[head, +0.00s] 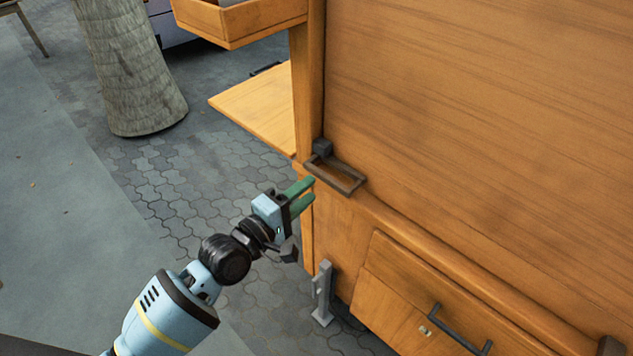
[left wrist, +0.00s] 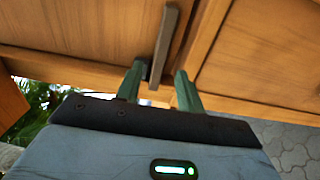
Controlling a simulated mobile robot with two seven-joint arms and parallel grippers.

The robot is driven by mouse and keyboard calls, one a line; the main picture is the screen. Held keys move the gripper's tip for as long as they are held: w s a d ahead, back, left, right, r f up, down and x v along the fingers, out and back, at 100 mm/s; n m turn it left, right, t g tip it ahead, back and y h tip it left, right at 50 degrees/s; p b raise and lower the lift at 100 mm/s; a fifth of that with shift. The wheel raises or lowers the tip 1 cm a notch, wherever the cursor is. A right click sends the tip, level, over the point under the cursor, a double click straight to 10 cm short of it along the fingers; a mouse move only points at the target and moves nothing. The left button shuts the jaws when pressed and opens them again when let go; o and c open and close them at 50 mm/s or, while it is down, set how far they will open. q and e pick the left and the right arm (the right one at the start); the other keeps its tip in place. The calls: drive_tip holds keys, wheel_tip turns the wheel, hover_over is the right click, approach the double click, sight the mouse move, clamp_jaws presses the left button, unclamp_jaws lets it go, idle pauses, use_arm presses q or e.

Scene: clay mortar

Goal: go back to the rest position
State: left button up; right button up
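My left gripper (head: 308,192) is open, its two green fingers spread beside the left edge of a wooden cabinet (head: 480,110). A dark metal handle (head: 337,173) is fixed at the cabinet's corner, just up and right of the fingertips. In the left wrist view my left gripper (left wrist: 158,78) shows both fingers apart, with the handle bar (left wrist: 165,42) appearing between them. I cannot tell whether a finger touches the bar. My right gripper is not in view.
A drawer with a dark handle (head: 459,330) is lower right. A wooden side shelf (head: 260,106) and an open tray (head: 240,22) stick out left. A tree trunk (head: 130,65) stands upper left. Paved ground (head: 165,190) is free left of the cabinet.

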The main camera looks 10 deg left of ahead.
use_arm(q)
drive_tip(key=shift+v, duration=0.8)
